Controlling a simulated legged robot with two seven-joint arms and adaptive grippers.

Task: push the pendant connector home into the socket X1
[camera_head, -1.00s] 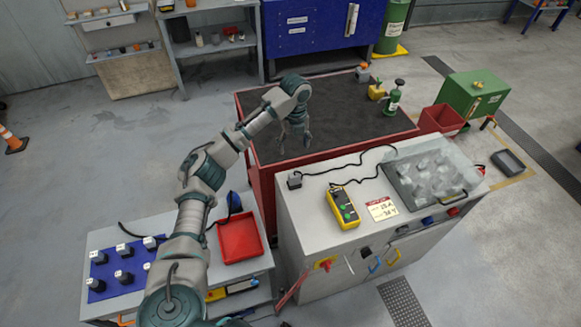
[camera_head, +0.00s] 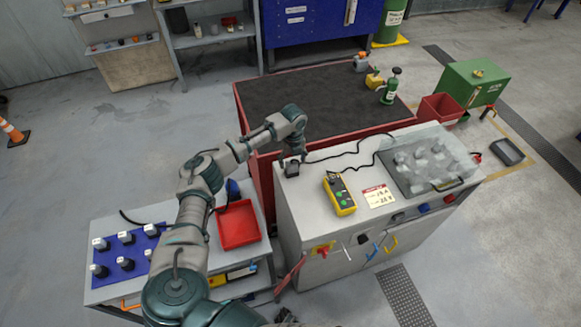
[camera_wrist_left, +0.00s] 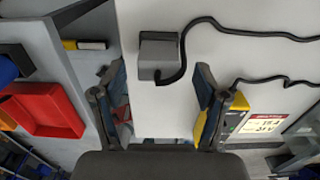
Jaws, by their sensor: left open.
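A grey block (camera_wrist_left: 158,52) with a black cable (camera_wrist_left: 195,24) running to its front lies near the left edge of the light grey cabinet top (camera_head: 310,190). I take it for the socket X1 with the pendant connector, but cannot tell the two apart or how deep the connector sits. The yellow pendant (camera_head: 340,194) with green buttons lies to its right and partly shows in the left wrist view (camera_wrist_left: 213,125). My left gripper (camera_head: 291,164) is open and empty above the block. Its fingers (camera_wrist_left: 155,78) stand apart on either side.
A clear-covered panel (camera_head: 427,160) and a sign card (camera_head: 378,197) are on the cabinet top. A red-framed bench (camera_head: 310,105) stands behind. A red tray (camera_head: 238,224) is on the lower table at left. Cable loops cross the cabinet top behind the pendant.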

